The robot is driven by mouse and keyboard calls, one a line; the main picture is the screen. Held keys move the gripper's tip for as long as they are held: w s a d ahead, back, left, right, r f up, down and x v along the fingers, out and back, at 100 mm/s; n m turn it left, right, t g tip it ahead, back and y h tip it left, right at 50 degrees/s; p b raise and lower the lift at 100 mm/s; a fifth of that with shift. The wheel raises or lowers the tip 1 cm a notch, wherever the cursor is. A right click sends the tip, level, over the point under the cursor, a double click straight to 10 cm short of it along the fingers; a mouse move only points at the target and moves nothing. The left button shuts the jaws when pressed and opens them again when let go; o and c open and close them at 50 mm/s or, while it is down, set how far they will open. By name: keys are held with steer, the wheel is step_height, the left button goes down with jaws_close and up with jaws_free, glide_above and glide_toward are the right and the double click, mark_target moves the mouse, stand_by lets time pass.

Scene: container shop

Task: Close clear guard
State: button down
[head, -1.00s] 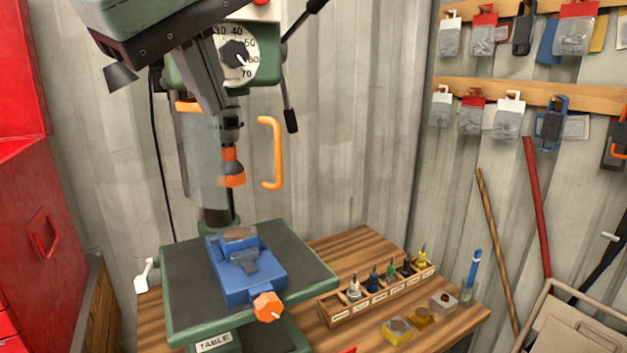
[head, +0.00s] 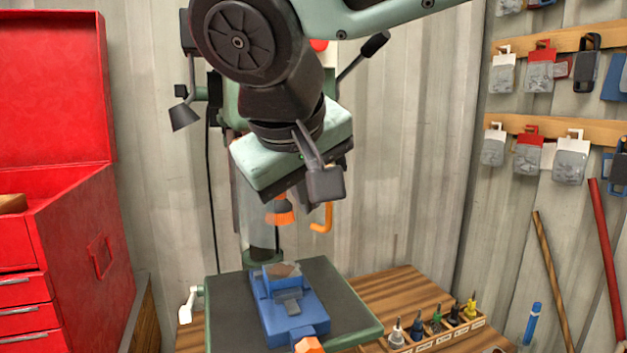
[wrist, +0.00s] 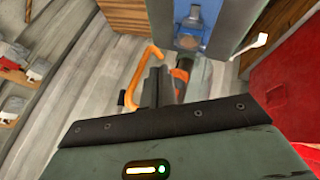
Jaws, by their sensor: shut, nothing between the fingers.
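The drill press's clear guard (head: 262,236) is a faint see-through panel around the drill column and chuck in the head view. My arm covers much of it, and I cannot tell how far it stands open. Its orange handle (head: 324,218) shows just right of and below my gripper, its upper part hidden. My gripper (head: 303,196) is in front of the drill head, shut and empty. In the wrist view, the dark fingers (wrist: 156,84) appear beside the curved orange handle (wrist: 146,76). The handle is left of the fingers, and I cannot tell whether they touch.
The orange-tipped chuck (head: 280,211) hangs above a blue vise (head: 287,310) on the drill table (head: 232,312). A red tool chest (head: 62,235) stands left. A bit rack (head: 435,338) sits on the wooden bench at right. Tools hang on the right wall.

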mark_target(328, 225)
steer(key=shift+w+d, duration=0.5)
steer(key=shift+d, duration=0.1)
steer(key=w+d+b, duration=0.1)
steer(key=w+d, duration=0.1)
steer(key=w, duration=0.1)
steer(key=shift+f+b, duration=0.2)
steer(key=shift+b, duration=0.15)
steer(key=shift+w+d+r, duration=0.1)
steer(key=shift+w+r, duration=0.1)
steer(key=shift+w, duration=0.15)
